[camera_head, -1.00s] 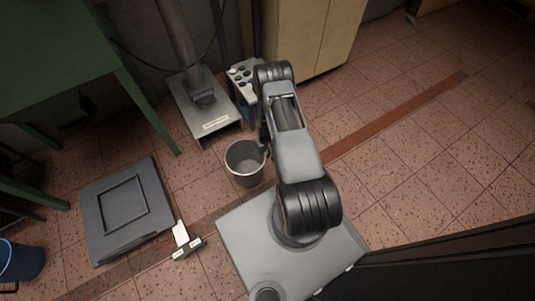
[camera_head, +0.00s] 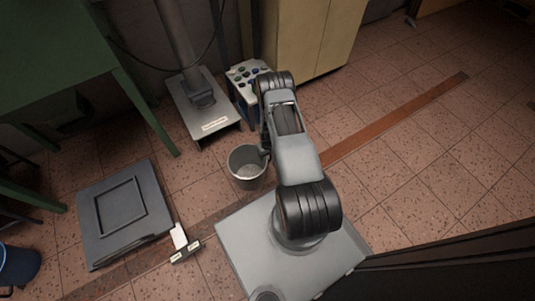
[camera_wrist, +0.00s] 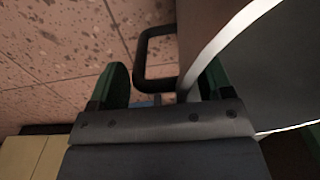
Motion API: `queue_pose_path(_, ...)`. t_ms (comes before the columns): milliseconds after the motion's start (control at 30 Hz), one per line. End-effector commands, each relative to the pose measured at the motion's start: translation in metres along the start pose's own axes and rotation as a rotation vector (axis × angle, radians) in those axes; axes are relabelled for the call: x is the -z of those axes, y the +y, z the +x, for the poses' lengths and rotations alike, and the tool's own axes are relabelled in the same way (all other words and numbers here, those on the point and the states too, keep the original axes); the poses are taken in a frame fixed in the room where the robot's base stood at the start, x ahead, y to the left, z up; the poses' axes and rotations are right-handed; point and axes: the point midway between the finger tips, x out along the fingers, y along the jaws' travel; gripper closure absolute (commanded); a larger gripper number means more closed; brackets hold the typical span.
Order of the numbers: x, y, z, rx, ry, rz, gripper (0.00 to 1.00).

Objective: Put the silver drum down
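The silver drum (camera_head: 247,178) is an open-topped grey bucket, left of my arm in the head view. It looks upright on the tiled floor, just beyond the front of my base. In the wrist view, its curved wall and pale rim (camera_wrist: 229,35) fill the right side, with a dark loop handle (camera_wrist: 142,60) at the left of the wall. My gripper (camera_wrist: 165,82) has its green fingers apart, one on each side of the handle and rim. A gap shows between the left finger and the handle. The head view mostly hides the gripper behind my arm.
A blue bucket (camera_head: 18,266) is far left. Floor at right is clear.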

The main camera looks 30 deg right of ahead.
Motion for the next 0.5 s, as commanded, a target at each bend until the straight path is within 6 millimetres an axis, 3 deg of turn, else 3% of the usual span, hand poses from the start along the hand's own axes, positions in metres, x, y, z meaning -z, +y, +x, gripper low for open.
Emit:
queue_pose_path(100,0.000,0.000,0.000,0.000,0.000,0.000,0.17)
queue_pose_path(367,0.000,0.000,-0.002,0.000,0.000,0.000,0.17)
queue_pose_path(500,0.001,0.000,-0.018,-0.001,0.002,0.000,0.17)
